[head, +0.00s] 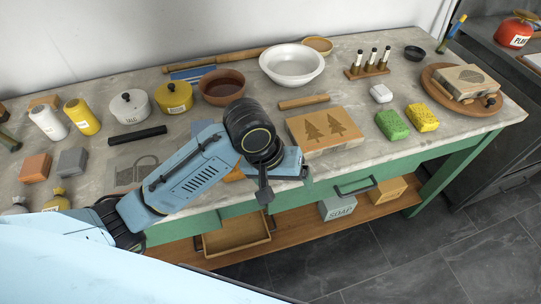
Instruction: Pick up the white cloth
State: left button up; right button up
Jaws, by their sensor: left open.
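A small white lump with rounded edges (381,93) lies on the grey worktop, right of centre; it may be the white cloth, but it is too small to be sure. My left gripper (285,180) hangs at the front edge of the bench, below and to the left of the white lump and well apart from it. It is open, with nothing seen between its fingers. My right gripper is out of view.
A block with two trees (325,131) and a wooden roller (303,102) lie between my gripper and the white lump. Green (392,125) and yellow (423,117) sponges sit close by. A white bowl (291,78) and a test-tube-like rack (367,70) stand behind.

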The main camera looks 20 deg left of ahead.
pick_arm(q)
jog(key=w+a+r+n+g+y, duration=0.1)
jog(key=w+a+r+n+y, duration=0.2)
jog(key=w+a+r+n, duration=0.55)
jog(key=shift+m, duration=0.95)
jog(key=f, duration=0.2)
jog(key=d+f+b, duration=0.1)
jog(key=f, duration=0.1)
jog(key=w+d+f, duration=0.1)
jog(key=f, duration=0.2)
jog(key=shift+w+b, duration=0.1)
jog(key=shift+b, duration=0.2)
jog(key=f, duration=0.2)
jog(key=f+b, duration=0.1)
jog(key=shift+w+f, duration=0.2)
jog(key=shift+f, duration=0.7)
jog(key=c, duration=1.1)
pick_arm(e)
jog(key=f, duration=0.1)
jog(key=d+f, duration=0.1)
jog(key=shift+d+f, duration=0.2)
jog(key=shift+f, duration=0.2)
